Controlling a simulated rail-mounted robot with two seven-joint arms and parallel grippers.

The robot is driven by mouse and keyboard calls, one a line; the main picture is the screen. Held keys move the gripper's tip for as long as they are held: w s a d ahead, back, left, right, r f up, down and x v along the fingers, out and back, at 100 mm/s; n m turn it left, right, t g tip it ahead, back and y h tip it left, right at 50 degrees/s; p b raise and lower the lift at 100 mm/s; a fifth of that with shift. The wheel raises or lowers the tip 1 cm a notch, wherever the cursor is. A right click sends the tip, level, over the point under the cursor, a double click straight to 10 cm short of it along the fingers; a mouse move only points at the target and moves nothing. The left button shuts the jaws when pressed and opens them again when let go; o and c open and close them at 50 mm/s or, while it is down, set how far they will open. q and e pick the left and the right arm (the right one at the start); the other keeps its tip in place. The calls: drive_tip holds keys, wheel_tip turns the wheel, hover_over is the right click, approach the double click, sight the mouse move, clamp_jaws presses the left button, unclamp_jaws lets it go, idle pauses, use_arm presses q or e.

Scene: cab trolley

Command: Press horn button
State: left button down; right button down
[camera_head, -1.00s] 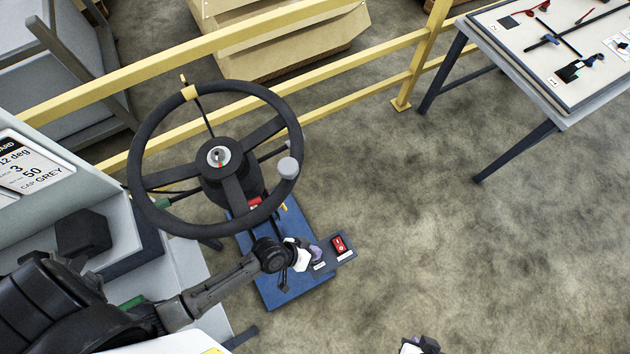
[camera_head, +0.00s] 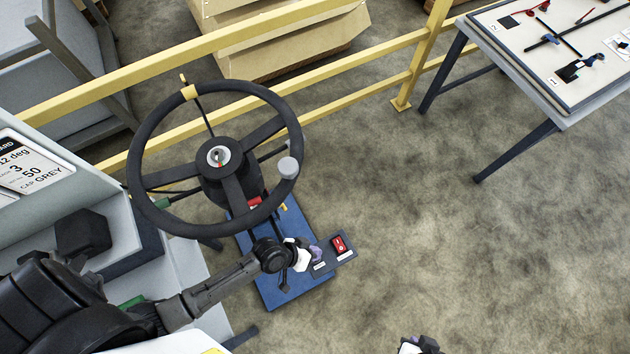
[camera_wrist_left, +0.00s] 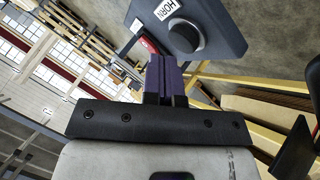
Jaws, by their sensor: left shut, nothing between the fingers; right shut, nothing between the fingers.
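The horn button (camera_wrist_left: 185,37) is a dark round knob on a grey control box (camera_wrist_left: 225,30), beside a white HORN label (camera_wrist_left: 167,9) in the left wrist view. My left gripper (camera_wrist_left: 163,75) has purple fingers pressed together with nothing between them. Its tips are close to the button's edge in that view; I cannot tell whether they touch. In the head view my left gripper (camera_head: 316,254) is over the left end of the control box (camera_head: 347,252) and hides the button. My right gripper (camera_head: 420,346) is shut and cut off by the bottom edge.
The black steering wheel (camera_head: 143,127) stands just behind my left arm. A yellow railing (camera_head: 345,75) and a table (camera_head: 560,110) are farther back. The floor at right is clear.

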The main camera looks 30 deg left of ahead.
use_arm(q)
drive_tip(key=shift+f, duration=0.2)
drive_tip(key=shift+f+b, duration=0.35)
drive_tip(key=shift+f, duration=0.2)
idle(0.8)
drive_tip(key=shift+r, duration=0.15)
drive_tip(key=shift+r+p, duration=0.75)
drive_tip(key=shift+p, duration=0.25)
drive_tip(key=shift+r, duration=0.1)
